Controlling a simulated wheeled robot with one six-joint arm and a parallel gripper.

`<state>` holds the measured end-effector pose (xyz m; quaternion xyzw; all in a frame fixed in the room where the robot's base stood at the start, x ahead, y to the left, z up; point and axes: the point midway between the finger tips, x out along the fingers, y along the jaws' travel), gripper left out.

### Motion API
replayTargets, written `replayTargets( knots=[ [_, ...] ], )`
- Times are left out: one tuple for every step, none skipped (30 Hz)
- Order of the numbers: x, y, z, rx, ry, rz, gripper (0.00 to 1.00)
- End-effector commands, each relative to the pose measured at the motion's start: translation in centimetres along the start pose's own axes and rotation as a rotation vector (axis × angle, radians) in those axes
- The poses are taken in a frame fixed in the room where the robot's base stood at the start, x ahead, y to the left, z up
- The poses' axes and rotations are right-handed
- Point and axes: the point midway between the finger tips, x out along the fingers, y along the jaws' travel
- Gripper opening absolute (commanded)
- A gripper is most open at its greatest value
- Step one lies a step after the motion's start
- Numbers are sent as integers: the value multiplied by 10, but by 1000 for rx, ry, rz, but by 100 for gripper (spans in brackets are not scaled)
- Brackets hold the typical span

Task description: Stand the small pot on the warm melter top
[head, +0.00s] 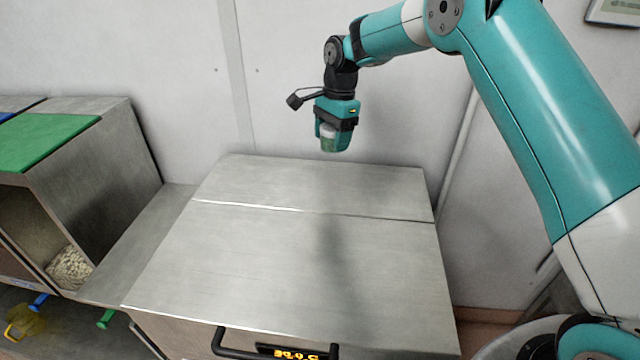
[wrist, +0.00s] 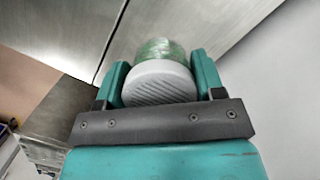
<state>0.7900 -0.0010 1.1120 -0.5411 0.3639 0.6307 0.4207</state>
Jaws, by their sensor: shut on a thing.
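The small pot, with a pale grey ridged lid and a green body, is between the jaws of my gripper (head: 330,143). In the wrist view the pot (wrist: 160,82) sits between the two teal fingers of my gripper (wrist: 160,85), its lid towards the camera. My gripper is shut on it and holds it in the air, pointing down, above the back part of the melter top (head: 270,250). The melter top is a bare, flat steel surface with a seam across it. The pot looks upright and apart from the surface.
A black handle (head: 275,350) and an orange lit display (head: 296,354) are on the melter's front. At left stands a steel bin unit with a green lid (head: 45,140) and pale pellets (head: 70,268) inside. A white wall (head: 120,50) rises behind the melter.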

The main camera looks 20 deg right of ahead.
Motion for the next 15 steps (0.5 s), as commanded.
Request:
replayTargets(
  knots=[
    [13,0,-1,-1,-2,5,31],
    [21,0,-2,-1,-2,5,31],
    [33,1,-4,-1,-1,6,31],
    [40,0,-5,-1,-2,6,31],
    [48,0,-6,-1,-2,5,31],
    [59,1,-8,-2,-1,5,31],
    [66,0,-9,-2,-1,4,31],
    [73,0,-10,-2,-1,4,31],
    [80,0,-11,-2,-1,3,31],
    [86,0,-12,-2,-1,3,31],
    [90,-1,-12,-2,0,1,31],
    [95,-1,-13,-2,-1,1,31],
    [98,-1,-14,-2,0,1,31],
    [100,-1,-14,-3,0,0,31],
    [102,-1,-15,-3,0,-1,31]
  ],
)
